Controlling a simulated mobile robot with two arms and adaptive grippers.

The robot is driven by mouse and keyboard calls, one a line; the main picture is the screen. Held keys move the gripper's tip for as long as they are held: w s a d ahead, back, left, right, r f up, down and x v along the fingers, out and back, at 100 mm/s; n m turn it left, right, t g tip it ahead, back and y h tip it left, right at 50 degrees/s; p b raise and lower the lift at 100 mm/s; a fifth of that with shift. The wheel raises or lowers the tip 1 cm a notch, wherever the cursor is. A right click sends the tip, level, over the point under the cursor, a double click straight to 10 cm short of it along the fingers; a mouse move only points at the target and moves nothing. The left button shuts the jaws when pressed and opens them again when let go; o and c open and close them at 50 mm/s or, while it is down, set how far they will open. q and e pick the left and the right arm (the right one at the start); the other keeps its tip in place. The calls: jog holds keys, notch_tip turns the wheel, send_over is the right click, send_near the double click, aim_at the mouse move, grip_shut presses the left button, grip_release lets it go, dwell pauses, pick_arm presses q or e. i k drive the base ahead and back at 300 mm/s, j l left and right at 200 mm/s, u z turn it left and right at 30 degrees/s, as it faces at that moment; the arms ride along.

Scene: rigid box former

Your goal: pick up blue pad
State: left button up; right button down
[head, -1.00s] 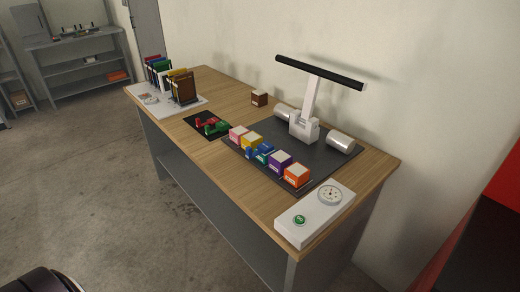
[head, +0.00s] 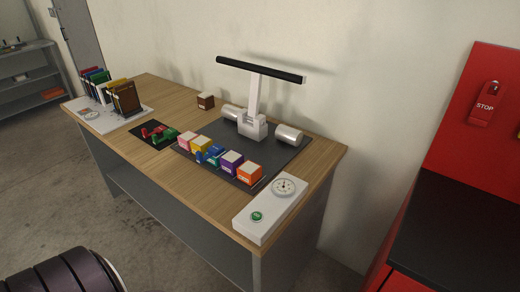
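A small blue piece (head: 210,153) sits in the row of coloured blocks on the dark mat (head: 270,165) on the wooden table, between the yellow block (head: 201,145) and the purple block (head: 231,163). It looks lower and less boxy than its neighbours; at this size I cannot tell for sure that it is the blue pad. Some green shows beside it. A blue upright panel also stands in the rack (head: 110,95) at the table's far left end, partly hidden by other panels. Neither of my grippers is in view.
A white T-shaped stand (head: 253,115) with a black bar and silver cylinders rises behind the blocks. A white box with a dial (head: 270,208) lies at the near table end. A red cabinet with a STOP switch (head: 486,104) is at right. Bare floor lies left.

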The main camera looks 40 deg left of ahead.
aim_at(216, 151)
jog(key=j+z, duration=0.35)
jog(key=k+j+z, duration=0.15)
jog(key=j+z, duration=0.2)
jog(key=k+j+z, duration=0.2)
jog(key=j+z, duration=0.15)
jog(key=k+j+z, duration=0.3)
jog(key=j, duration=0.15)
jog(key=i, duration=0.1)
